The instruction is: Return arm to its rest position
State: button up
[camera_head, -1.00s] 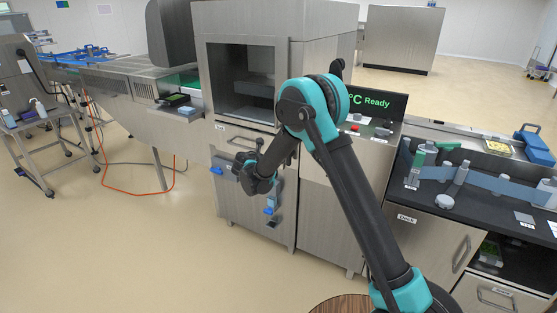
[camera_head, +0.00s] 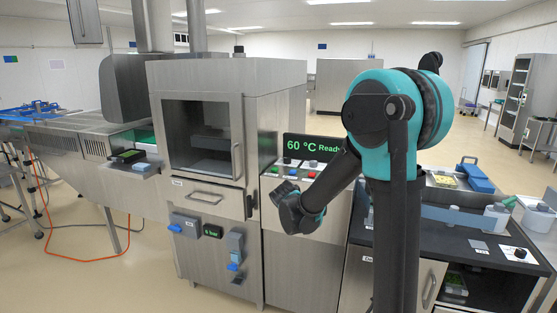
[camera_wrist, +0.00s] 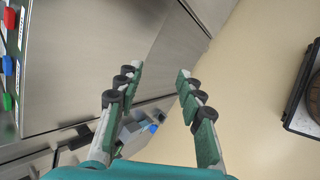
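My gripper shows in the wrist view (camera_wrist: 160,85) with its two green-padded fingers spread apart and nothing between them. It points down past a steel cabinet front toward the beige floor. The forearm reaches down and left to the dark wrist. The gripper's fingers are hidden in the head view.
The control panel's display (camera_head: 310,148) reads 60 °C Ready. A dark worktop (camera_head: 455,235) with a blue-handled tool (camera_head: 475,178) and a yellow-filled tray (camera_head: 447,181) lies right of my arm. A conveyor (camera_head: 85,140) is at left. Floor shows free at lower left.

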jog(key=s+d+f+m+g+y, duration=0.1)
jog(key=s+d+m, duration=0.2)
jog(key=s, duration=0.6)
jog(key=s+d+f+m+y, duration=0.1)
jog(key=s+d+f+m, duration=0.1)
jog(key=s+m, duration=0.6)
jog(key=s+d+f+m+g+y, duration=0.1)
jog(key=s+d+m, duration=0.3)
jog(key=s, duration=0.6)
jog(key=shift+s+f+m+g+y, duration=0.15)
jog(key=shift+f+m+g+y, duration=0.15)
jog(key=shift+f+m+y, duration=0.45)
jog(key=shift+r, duration=0.1)
jog(key=shift+c, duration=0.5)
